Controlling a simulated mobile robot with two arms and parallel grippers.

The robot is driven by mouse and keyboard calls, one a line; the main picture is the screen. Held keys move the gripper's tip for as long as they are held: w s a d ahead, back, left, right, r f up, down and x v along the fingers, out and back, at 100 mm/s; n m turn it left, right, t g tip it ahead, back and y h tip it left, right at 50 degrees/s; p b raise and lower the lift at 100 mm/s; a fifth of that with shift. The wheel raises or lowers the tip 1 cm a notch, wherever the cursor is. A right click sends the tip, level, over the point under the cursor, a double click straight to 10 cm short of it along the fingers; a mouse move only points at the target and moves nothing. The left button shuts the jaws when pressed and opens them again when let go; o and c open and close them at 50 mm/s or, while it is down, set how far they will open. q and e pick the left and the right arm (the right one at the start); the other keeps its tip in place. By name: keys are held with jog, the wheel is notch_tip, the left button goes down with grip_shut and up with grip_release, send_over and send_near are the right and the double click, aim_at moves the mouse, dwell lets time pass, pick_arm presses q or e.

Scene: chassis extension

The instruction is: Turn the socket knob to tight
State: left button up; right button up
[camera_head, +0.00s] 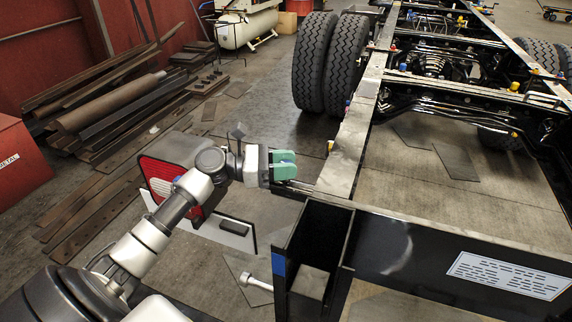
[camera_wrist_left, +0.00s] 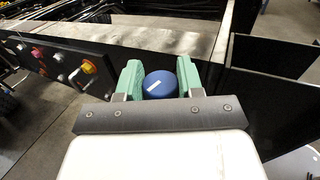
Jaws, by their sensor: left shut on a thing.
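The socket knob (camera_wrist_left: 160,86) is a round blue cap with a short white mark on top, seen in the left wrist view. The mark runs diagonally, from lower left to upper right. My left gripper (camera_wrist_left: 159,74) has its two green fingers on either side of the knob and is shut on it. In the head view, my left gripper (camera_head: 284,165) is at the near left corner of the truck chassis frame (camera_head: 343,160). The knob is hidden there behind the fingers. My right gripper is in neither view.
A black panel with coloured fittings, including a yellow-and-red one (camera_wrist_left: 88,67), is left of the gripper in the wrist view. A black open-topped box (camera_head: 311,250) stands near the arm. Black tyres (camera_head: 312,60) are farther back. Metal beams (camera_head: 110,90) lie on the floor at left.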

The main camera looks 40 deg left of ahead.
pick_arm(q)
jog(key=o, duration=0.9)
jog(key=shift+o, duration=0.2)
notch_tip(320, 180, up, 5)
jog(key=shift+d+f, duration=0.15)
jog(key=shift+f, duration=0.05)
jog(key=d+r+p, duration=0.2)
jog(key=d+r, duration=0.4)
jog(key=d, duration=0.5)
jog(key=shift+d+r+p, duration=0.2)
jog(key=shift+p, duration=0.1)
jog(key=shift+w, duration=0.1)
